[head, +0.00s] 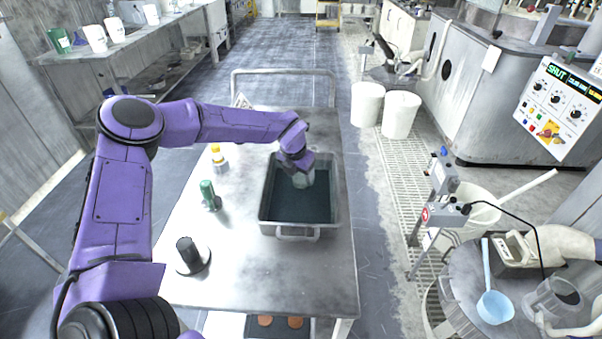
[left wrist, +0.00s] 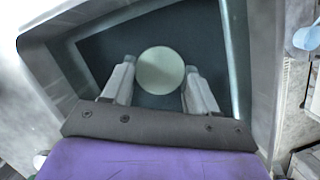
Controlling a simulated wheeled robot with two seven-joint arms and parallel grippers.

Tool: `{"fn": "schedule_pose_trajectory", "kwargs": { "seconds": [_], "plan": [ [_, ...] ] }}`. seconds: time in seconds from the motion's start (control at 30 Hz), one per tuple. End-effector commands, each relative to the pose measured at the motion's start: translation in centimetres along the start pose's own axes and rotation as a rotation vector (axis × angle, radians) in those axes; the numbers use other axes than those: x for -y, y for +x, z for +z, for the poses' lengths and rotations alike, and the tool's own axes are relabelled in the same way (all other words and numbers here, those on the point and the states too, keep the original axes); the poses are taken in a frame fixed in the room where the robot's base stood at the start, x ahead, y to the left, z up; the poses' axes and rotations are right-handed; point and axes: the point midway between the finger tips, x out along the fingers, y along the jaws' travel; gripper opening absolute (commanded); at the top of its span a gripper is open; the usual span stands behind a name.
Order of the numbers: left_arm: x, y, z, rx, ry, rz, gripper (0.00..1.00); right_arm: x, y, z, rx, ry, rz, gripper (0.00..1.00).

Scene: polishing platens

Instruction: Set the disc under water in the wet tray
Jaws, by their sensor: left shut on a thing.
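The wet tray (head: 264,205) is a grey metal pan with a handle, holding dark water, on the steel cart top. My left gripper (head: 303,180) reaches down into the tray near its far end. In the left wrist view the pale round disc (left wrist: 161,70) sits between the two fingers of my left gripper (left wrist: 160,88), which are shut on it. The dark tray floor or water (left wrist: 205,45) shows behind it. The head view does not show the disc clearly. I cannot tell whether it is below the water surface. My right gripper is not in view.
On the cart (head: 250,285), left of the tray, stand a yellow-capped bottle (head: 220,160), a green-topped item (head: 208,195) and a black cylinder on a round base (head: 190,255). White buckets (head: 400,115) stand on the floor. A blue ladle (head: 493,300) lies at right.

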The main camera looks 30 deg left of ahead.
Motion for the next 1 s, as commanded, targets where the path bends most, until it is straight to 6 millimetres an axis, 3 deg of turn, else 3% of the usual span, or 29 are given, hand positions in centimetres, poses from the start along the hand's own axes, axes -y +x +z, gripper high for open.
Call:
{"fn": "schedule_pose_trajectory", "kwargs": {
  "seconds": [0.27,0.3,0.37,0.73,1.0],
  "plan": [
    [0.0,0.3,-0.1,0.000,0.000,0.000,0.25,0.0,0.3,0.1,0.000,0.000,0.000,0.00],
    [0.0,0.3,-0.1,0.000,0.000,0.000,0.65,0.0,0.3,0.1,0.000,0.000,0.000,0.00],
    [0.0,0.2,-0.1,0.000,0.000,0.000,0.84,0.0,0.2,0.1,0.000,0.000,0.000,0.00],
    [0.1,-0.6,0.1,0.002,0.000,-0.001,0.84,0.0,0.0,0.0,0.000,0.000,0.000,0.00],
    [0.1,-7.0,0.1,0.006,0.000,-0.002,0.84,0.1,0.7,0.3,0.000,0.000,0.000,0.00]
  ]
}}
